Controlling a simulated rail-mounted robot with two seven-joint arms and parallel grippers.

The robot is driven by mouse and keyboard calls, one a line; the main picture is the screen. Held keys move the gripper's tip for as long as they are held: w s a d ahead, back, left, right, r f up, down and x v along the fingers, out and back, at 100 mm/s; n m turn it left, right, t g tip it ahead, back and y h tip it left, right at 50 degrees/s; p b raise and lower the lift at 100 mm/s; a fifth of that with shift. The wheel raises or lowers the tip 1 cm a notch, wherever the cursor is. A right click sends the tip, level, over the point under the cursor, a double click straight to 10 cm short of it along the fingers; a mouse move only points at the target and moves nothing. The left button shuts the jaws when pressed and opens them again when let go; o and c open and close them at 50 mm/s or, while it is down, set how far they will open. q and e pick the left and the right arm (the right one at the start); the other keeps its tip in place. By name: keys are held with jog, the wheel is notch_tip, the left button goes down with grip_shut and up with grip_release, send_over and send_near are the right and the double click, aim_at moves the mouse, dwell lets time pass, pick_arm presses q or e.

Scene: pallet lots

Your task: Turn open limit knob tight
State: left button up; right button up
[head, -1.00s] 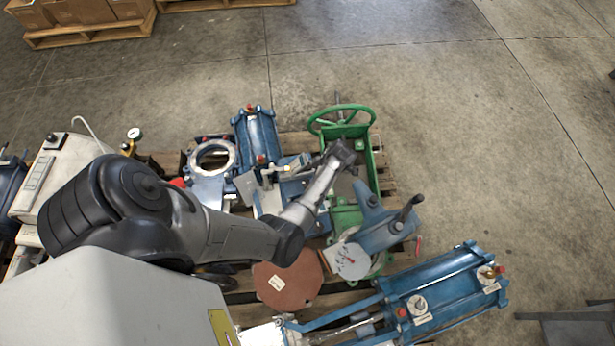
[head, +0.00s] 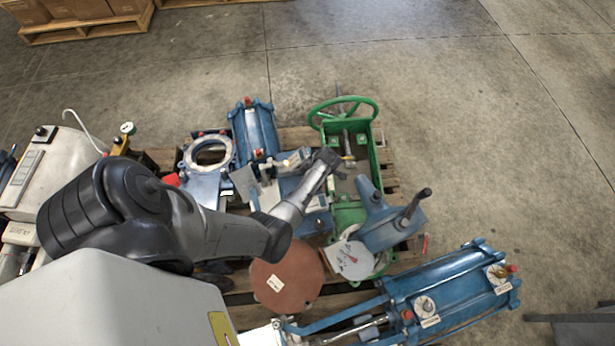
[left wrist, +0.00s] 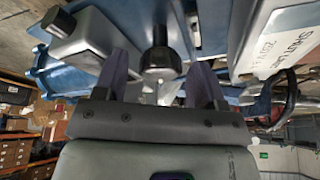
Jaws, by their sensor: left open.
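In the left wrist view, a round black knob (left wrist: 160,62) on a blue housing sits between and just beyond the fingers of my left gripper (left wrist: 163,85). The gripper is open, one finger on each side; contact cannot be told. A white label (left wrist: 278,45) at the right reads in part "SHUT". A second black knob-like part (left wrist: 60,22) is at the upper left. In the head view my left arm's wrist is over the blue equipment in the pallet's middle; its fingertips cannot be made out clearly. No open-limit label is readable. The right gripper is not in view.
A green handwheel (head: 343,101) with its green frame stands right of the wrist. A blue lever unit (head: 392,222), a brown disc (head: 286,290) and a blue cylinder (head: 455,286) lie nearer.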

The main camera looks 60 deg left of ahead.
pick_arm(q)
jog(key=c, duration=0.9)
jog(key=m+p, duration=0.1)
jog(key=m+y+p, duration=0.1)
jog(key=p, duration=0.1)
jog(key=shift+r+m, duration=0.25)
jog(key=shift+m, duration=0.15)
jog(key=m+t+p, duration=0.1)
jog(key=m+p, duration=0.1)
jog(key=shift+m, duration=0.4)
jog(key=m+t+p, duration=0.1)
jog(key=m, duration=0.1)
jog(key=m+y+p, duration=0.1)
jog(key=m, duration=0.1)
jog(key=shift+s+f+m+t+p, duration=0.1)
jog(key=shift+m+t+p, duration=0.2)
jog(key=shift+t+p, duration=0.1)
jog(key=m+t+p, duration=0.1)
jog(key=m, duration=0.2)
jog(key=shift+d+f, duration=0.1)
jog(key=shift+m+p, duration=0.35)
jog(key=shift+m, duration=0.05)
jog(key=shift+f+m+t, duration=0.1)
jog(key=shift+m+t, duration=0.2)
